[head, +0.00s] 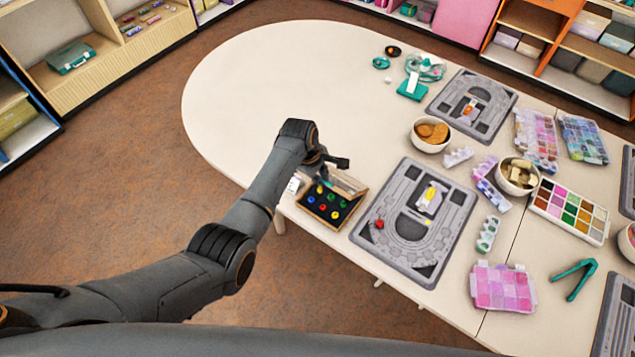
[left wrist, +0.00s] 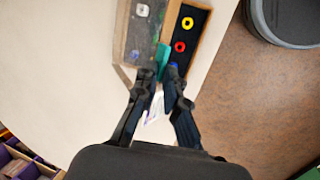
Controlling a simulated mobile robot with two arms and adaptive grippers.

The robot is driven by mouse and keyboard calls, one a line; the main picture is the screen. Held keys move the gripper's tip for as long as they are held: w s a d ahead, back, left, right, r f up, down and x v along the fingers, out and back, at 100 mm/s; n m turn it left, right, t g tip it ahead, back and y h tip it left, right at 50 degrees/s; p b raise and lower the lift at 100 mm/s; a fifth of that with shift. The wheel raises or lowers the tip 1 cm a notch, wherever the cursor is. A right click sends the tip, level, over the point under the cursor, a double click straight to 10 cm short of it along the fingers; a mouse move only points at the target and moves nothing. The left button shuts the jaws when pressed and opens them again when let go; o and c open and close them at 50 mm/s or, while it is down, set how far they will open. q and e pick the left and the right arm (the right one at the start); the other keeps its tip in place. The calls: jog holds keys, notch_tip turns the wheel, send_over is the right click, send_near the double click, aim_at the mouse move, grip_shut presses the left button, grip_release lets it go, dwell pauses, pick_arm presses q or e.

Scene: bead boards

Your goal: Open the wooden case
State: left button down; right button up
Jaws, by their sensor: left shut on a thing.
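The wooden case (head: 327,222) sits near the table's left front edge, with several coloured rings on its black lining. Its lid (head: 347,182) stands raised along the far side, so the inside shows. In the left wrist view the lid (left wrist: 140,38), with a clear pane, lies left of the open black tray (left wrist: 187,35). My right gripper is out of view.
A grey bead board (head: 413,222) lies just right of the case. Bowls (head: 431,135), bead boxes (head: 504,288) and teal pliers (head: 574,279) fill the table farther right. The table's far left part is clear.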

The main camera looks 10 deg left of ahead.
pick_arm(q)
jog(key=shift+d, duration=0.1)
jog(key=shift+w+d+r+g+y+b, duration=0.35)
jog(key=shift+w+b, duration=0.3)
jog(key=shift+b, duration=0.6)
jog(key=shift+w+d+r+g+b, duration=0.15)
jog(key=shift+w+d+g+b, duration=0.15)
jog(key=shift+b, duration=0.45)
jog(key=shift+w+r+b, duration=0.25)
jog(key=shift+b, duration=0.45)
jog(key=shift+w+d+r+g+y+b, duration=0.15)
jog(key=shift+r+g+y+b, duration=0.1)
jog(key=shift+g+b, duration=0.1)
jog(key=shift+r, duration=0.1)
